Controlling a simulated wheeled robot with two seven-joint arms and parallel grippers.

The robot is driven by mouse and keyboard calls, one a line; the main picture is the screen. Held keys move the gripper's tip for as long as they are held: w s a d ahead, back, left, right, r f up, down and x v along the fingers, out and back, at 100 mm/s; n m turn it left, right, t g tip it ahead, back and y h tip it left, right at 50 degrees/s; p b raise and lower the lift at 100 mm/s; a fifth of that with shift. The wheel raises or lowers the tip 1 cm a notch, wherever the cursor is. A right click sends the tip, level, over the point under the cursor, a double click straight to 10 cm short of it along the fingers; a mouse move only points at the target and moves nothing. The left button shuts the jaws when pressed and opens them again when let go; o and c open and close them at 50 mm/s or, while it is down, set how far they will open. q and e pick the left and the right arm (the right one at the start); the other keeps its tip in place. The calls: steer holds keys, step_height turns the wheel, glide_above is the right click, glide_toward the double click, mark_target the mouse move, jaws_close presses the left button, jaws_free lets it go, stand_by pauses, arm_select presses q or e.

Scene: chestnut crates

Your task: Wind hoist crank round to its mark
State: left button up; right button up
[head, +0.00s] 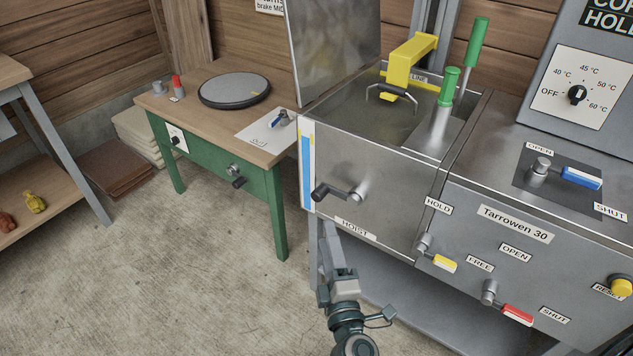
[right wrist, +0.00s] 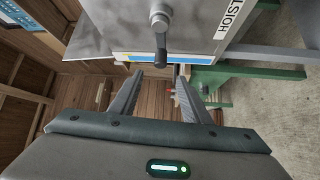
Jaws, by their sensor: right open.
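The hoist crank (head: 341,191) is on the steel front panel above the HOIST label (head: 355,229). Its metal arm points left from the hub, with a black handle (head: 320,192) at its end. In the right wrist view the black handle (right wrist: 161,45) shows ahead of the fingertips, roughly centred between them. My right gripper (head: 326,228) is below the crank, open and empty, apart from the handle. Its two spread fingers also show in the right wrist view (right wrist: 160,78). I cannot make out a separate crank mark. My left gripper is out of view.
A blue and yellow strip (head: 307,170) runs down the panel's left edge. The green table (head: 215,150) with its own small crank (head: 237,174) stands to the left. Levers with yellow (head: 445,263) and red (head: 517,314) grips project at the right. Floor is clear at the lower left.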

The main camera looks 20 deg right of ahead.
mark_target(319, 200)
steer(key=w, duration=0.3)
steer(key=w+d+p, duration=0.1)
steer(key=w, duration=0.2)
steer(key=w+r+p, duration=0.1)
steer(key=w, duration=0.3)
steer(key=shift+d, duration=0.15)
arm_select(q)
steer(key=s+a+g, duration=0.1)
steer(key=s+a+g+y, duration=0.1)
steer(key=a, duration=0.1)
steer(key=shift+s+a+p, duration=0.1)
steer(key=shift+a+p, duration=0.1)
steer(key=shift+p, duration=0.15)
arm_select(e)
steer(key=w, duration=0.4)
steer(key=w+d, duration=0.1)
steer(key=w, duration=0.2)
steer(key=shift+w+r, duration=0.1)
steer(key=shift+r, duration=0.15)
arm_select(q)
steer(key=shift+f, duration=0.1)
arm_select(e)
jaws_close()
